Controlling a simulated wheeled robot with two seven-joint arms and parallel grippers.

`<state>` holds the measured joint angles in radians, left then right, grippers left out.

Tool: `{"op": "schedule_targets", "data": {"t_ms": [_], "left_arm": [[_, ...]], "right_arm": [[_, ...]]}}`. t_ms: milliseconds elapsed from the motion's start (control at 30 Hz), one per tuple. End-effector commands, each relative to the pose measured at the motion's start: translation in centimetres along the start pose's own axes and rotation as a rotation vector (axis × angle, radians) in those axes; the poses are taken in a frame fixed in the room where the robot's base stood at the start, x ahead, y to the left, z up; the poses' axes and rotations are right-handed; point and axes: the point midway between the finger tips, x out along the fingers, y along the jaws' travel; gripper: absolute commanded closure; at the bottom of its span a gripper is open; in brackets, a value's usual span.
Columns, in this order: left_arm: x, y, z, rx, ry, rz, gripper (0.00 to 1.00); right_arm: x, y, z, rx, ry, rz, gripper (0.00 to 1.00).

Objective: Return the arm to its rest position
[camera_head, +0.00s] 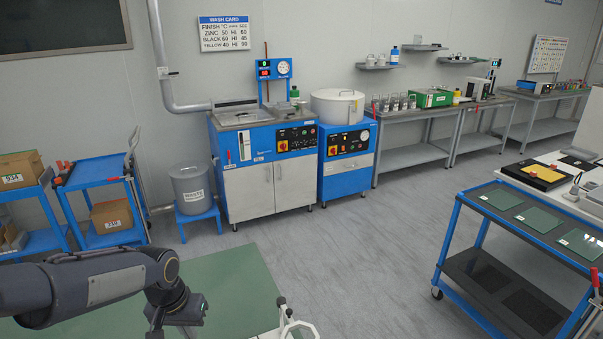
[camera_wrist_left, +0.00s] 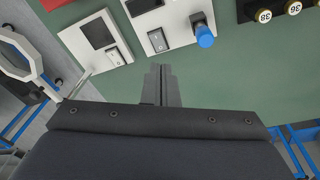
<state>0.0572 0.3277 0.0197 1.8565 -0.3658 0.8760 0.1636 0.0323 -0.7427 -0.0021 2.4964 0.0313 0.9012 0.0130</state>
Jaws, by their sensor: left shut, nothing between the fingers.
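My left arm (camera_head: 100,285) comes in from the left in the head view and reaches over the green-topped table (camera_head: 225,290). Its wrist end hangs down near the bottom edge, and the fingertips are cut off there. In the left wrist view my left gripper (camera_wrist_left: 160,88) is shut, its two fingers together with nothing between them. It is above the green table top (camera_wrist_left: 250,80), apart from the devices there. My right gripper is in neither view.
A white ring-shaped magnifier (camera_wrist_left: 18,55) stands left of the gripper. A device with a dark screen (camera_wrist_left: 98,32), a device with a blue knob (camera_wrist_left: 205,36) and round numbered tokens (camera_wrist_left: 264,15) sit ahead. A blue cart (camera_head: 455,225) stands right; open floor (camera_head: 370,240) lies between.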

Motion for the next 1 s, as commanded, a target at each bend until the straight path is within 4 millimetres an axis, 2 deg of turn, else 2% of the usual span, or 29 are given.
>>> {"op": "schedule_targets", "data": {"t_ms": [33,100,300,433,600,800,1000], "left_arm": [[-2.1,0.0,1.4,-0.016,0.033,0.016,1.00],[-4.2,0.1,3.4,-0.037,0.069,0.042,1.00],[-8.7,1.3,9.7,-0.088,0.175,0.124,1.00],[-10.1,2.4,13.7,-0.115,0.247,0.181,1.00],[-10.6,3.9,17.8,-0.137,0.328,0.245,1.00],[-10.4,5.0,19.9,-0.148,0.373,0.285,1.00],[-10.4,5.0,20.0,-0.148,0.378,0.288,1.00]], "right_arm": [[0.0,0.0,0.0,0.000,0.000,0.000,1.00],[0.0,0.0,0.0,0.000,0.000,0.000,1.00],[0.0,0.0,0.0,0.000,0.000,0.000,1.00],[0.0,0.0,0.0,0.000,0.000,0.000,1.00],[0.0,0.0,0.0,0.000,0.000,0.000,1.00],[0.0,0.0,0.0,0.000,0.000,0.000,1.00],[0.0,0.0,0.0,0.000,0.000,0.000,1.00]]}}
